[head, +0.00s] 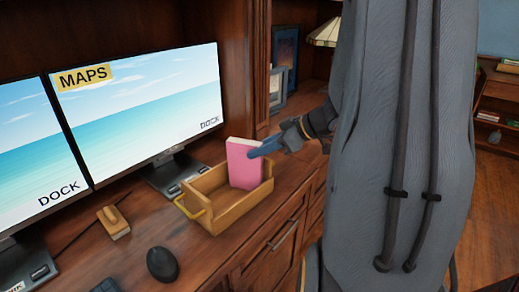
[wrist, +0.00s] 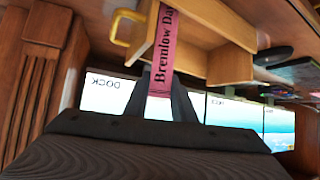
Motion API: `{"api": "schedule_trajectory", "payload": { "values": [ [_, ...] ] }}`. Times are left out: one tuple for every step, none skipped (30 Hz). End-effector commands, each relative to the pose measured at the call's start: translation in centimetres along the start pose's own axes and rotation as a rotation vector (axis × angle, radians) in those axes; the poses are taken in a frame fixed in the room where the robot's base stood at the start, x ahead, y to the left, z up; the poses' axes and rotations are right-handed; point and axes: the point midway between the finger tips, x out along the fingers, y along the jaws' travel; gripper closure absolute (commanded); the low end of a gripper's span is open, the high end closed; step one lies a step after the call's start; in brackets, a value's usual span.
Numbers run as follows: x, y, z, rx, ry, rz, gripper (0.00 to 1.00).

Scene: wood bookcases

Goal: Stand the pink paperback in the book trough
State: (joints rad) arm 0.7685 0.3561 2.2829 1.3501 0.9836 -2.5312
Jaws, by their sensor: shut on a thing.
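The pink paperback (head: 241,166) is upright in the head view, its lower end inside the wooden book trough (head: 232,211). Whether it touches the trough floor I cannot tell. My gripper (head: 267,147) is shut on the book from the right, above the trough's wall. In the wrist view the book's pink spine (wrist: 166,45), with dark lettering, runs up from between my gripper's fingers (wrist: 163,84). The trough (wrist: 231,67) shows there beside the book, with its yellow handle (wrist: 121,28) to the left.
Two monitors (head: 145,105) stand behind and left of the trough. A black mouse (head: 162,263) and a wooden block-like item (head: 114,222) lie on the desk to the left. Picture frames (head: 284,62) and a lamp (head: 324,33) stand at the back right.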

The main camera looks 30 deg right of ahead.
Motion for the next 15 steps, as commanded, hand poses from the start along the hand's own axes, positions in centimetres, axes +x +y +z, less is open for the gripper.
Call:
{"api": "schedule_trajectory", "payload": {
  "values": [
    [0.07, 0.04, 0.06, -0.001, 0.001, 0.001, 1.00],
    [0.11, 0.04, 0.11, -0.001, 0.001, 0.001, 1.00],
    [0.15, 0.04, 0.17, -0.001, 0.001, 0.001, 1.00],
    [0.18, 0.04, 0.20, 0.000, 0.001, 0.001, 1.00],
    [0.16, 0.01, 0.22, 0.000, 0.000, 0.000, 0.73],
    [0.13, 0.00, 0.18, 0.000, 0.000, 0.000, 0.67],
    [0.12, 0.00, 0.18, 0.000, 0.000, 0.000, 0.62],
    [0.12, 0.00, 0.17, 0.000, 0.000, 0.000, 0.58],
    [0.11, 0.00, 0.17, 0.000, 0.000, 0.000, 0.58],
    [0.11, 0.01, 0.16, 0.000, 0.000, 0.000, 0.58],
    [0.11, 0.01, 0.16, 0.000, 0.000, 0.000, 0.58],
    [0.11, 0.01, 0.16, 0.000, 0.000, 0.000, 0.58],
    [0.11, 0.01, 0.16, 0.000, 0.000, 0.000, 0.58],
    [0.11, 0.01, 0.16, 0.000, 0.000, 0.000, 0.58],
    [0.11, 0.01, 0.16, 0.000, 0.000, 0.000, 0.58]
  ]
}}
